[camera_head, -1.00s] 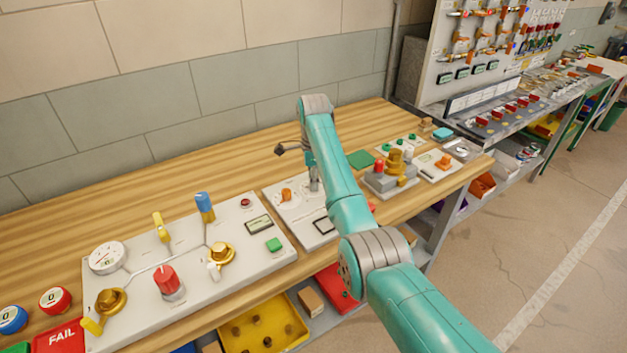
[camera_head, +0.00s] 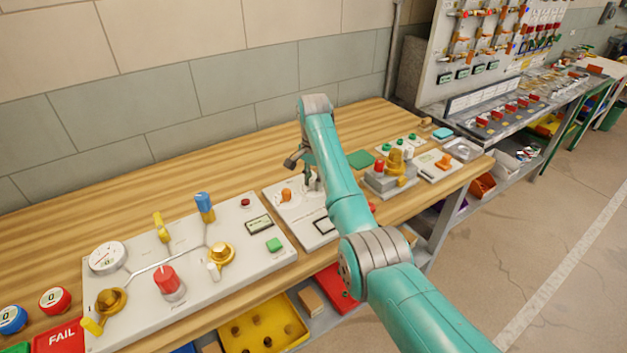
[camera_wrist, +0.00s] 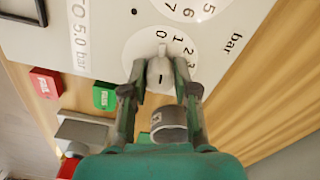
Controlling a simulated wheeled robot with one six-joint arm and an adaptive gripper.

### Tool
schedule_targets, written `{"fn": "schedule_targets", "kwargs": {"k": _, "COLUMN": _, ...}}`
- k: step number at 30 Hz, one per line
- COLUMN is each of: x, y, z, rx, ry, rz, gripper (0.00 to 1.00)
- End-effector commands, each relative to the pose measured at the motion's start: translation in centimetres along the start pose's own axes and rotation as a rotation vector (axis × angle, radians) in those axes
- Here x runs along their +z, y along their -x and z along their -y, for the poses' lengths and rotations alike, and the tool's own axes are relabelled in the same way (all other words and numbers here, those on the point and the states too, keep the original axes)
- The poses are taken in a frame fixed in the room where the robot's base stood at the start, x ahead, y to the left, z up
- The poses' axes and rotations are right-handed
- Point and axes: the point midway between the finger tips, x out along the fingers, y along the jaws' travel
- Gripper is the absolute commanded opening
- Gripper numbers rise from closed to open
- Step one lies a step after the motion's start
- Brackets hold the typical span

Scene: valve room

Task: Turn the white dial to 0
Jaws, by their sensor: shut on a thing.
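The white dial (camera_wrist: 158,72) is a round knob with a raised ridge on a white scale disc, printed with black numbers. In the wrist view the ridge's far end lies close to the 0, with 1, 2 and 3 running round to the right. My gripper (camera_wrist: 161,80) is shut on the knob, one finger on each side. In the head view my gripper (camera_head: 312,181) is low over the middle panel (camera_head: 305,238), and my arm hides the dial there.
An orange knob (camera_head: 286,195) stands on the same panel, left of my gripper. A larger panel with a red knob (camera_head: 168,282) and yellow valves lies to the left. A raised grey block (camera_head: 378,183) with brass fittings stands close on the right. Bare wood (camera_head: 235,165) lies behind.

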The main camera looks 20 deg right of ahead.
Motion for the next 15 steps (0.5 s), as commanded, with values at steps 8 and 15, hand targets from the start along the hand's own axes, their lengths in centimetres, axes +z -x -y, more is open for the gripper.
{"fn": "schedule_targets", "kwargs": {"k": 8, "x": 0.05, "y": -0.01, "z": 0.04, "rx": 0.000, "ry": 0.069, "rz": 0.001, "gripper": 0.00}}
{"fn": "schedule_targets", "kwargs": {"k": 15, "x": 0.06, "y": -0.01, "z": 0.04, "rx": 0.000, "ry": 0.079, "rz": 0.001, "gripper": 0.00}}
